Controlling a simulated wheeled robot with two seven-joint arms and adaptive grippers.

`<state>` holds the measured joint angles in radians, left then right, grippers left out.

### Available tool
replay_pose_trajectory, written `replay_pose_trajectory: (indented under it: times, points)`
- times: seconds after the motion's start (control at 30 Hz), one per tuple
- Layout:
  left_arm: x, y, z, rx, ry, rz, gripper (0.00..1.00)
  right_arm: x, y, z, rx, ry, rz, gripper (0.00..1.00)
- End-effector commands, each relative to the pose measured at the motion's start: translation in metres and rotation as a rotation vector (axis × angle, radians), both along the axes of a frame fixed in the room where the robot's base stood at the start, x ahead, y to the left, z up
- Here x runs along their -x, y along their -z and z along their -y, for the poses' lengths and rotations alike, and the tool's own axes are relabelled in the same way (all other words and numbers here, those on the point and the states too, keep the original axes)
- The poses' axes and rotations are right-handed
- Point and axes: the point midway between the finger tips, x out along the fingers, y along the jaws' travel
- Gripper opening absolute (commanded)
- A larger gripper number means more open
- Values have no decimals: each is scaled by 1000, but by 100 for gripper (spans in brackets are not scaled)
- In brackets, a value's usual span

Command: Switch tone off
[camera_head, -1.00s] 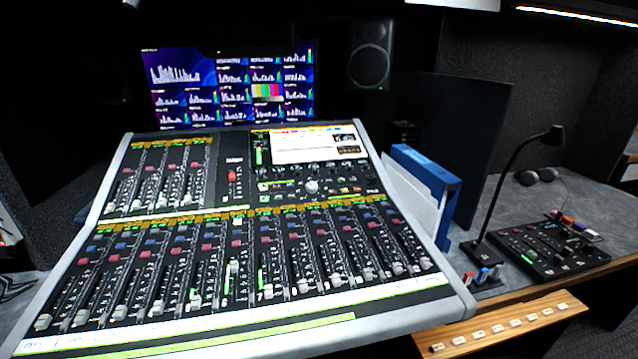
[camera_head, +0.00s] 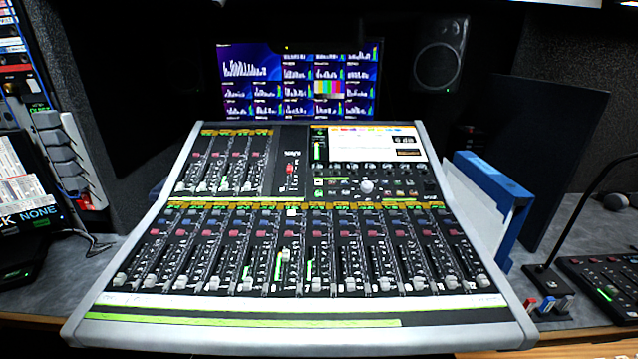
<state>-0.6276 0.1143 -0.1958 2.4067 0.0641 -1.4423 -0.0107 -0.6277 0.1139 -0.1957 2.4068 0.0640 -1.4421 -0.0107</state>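A large audio mixing console (camera_head: 190,318) fills the middle of the head view, with rows of faders and red and blue buttons. A small screen (camera_head: 348,145) is set in its upper right part, beside a lit green level meter. A red fader (camera_head: 290,169) sits in the upper middle section. Green meters are lit beside faders in the lower middle. I cannot read a tone label on any control. Neither of my grippers is in view.
A monitor (camera_head: 300,82) with bar graphs and colour bars stands behind the console, with a speaker (camera_head: 438,55) to its right. A blue-and-white folder holder (camera_head: 490,195) and a small control panel (camera_head: 605,283) are at right. Equipment and cables crowd the left.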

Motion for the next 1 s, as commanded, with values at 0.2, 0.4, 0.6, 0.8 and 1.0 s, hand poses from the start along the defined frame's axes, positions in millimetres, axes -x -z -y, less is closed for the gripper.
replay_pose_trajectory:
  times: [0.2,0.4,0.6,0.8,1.0]
  points:
    - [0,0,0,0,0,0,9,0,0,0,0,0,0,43]
    - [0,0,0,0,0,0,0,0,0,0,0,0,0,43]
    - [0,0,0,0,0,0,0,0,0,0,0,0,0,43]
    - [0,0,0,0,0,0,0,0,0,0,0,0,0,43]
    - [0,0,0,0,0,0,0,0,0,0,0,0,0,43]
